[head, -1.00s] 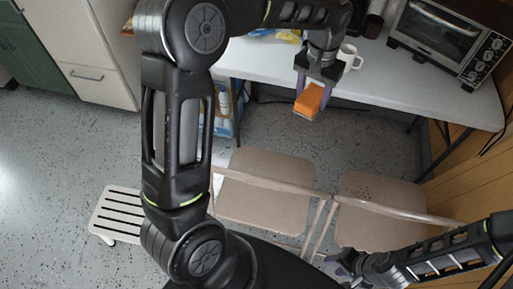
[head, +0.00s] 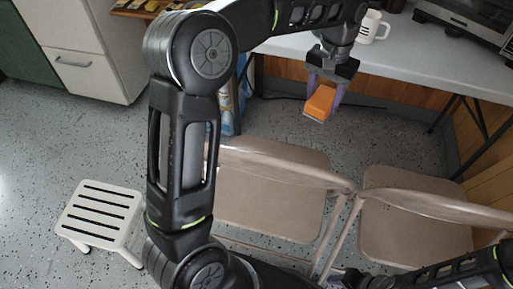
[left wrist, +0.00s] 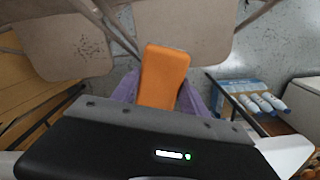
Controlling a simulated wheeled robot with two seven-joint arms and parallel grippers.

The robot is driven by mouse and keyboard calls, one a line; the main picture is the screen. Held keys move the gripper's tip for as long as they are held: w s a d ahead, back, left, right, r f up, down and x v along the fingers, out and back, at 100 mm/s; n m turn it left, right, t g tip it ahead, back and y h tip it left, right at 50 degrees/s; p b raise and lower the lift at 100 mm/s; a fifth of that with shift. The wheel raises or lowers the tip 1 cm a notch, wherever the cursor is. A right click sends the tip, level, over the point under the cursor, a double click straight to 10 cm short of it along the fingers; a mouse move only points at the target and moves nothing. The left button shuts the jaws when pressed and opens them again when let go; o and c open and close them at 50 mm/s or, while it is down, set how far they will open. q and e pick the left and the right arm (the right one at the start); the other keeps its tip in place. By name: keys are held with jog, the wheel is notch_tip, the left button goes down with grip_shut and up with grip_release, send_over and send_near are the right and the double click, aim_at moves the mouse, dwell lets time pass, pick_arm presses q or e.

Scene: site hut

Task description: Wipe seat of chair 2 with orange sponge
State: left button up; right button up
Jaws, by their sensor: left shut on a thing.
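My left gripper (head: 324,92) is shut on the orange sponge (head: 320,102) and holds it in the air, in front of the table. The sponge also shows between the purple fingers in the left wrist view (left wrist: 163,75). Two beige folding chairs stand below it: a left chair (head: 270,200) and a right chair (head: 415,225). No label shows which is chair 2. Dark specks lie on the seat at left in the left wrist view (left wrist: 75,45). My right gripper (head: 347,279) is at the bottom edge, near the right chair; its fingers are unclear.
A white table (head: 400,60) with a mug (head: 372,27) and a toaster oven (head: 465,20) stands behind the chairs. A slatted white stool (head: 100,215) stands at left. Blue-and-white bottles (left wrist: 262,102) stand near the table. Chair backrests rise in front of the seats.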

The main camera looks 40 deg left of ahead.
pick_arm(q)
jog(key=shift+f+b, duration=0.45)
jog(key=shift+f, duration=0.25)
pick_arm(e)
jog(key=shift+f, duration=0.9)
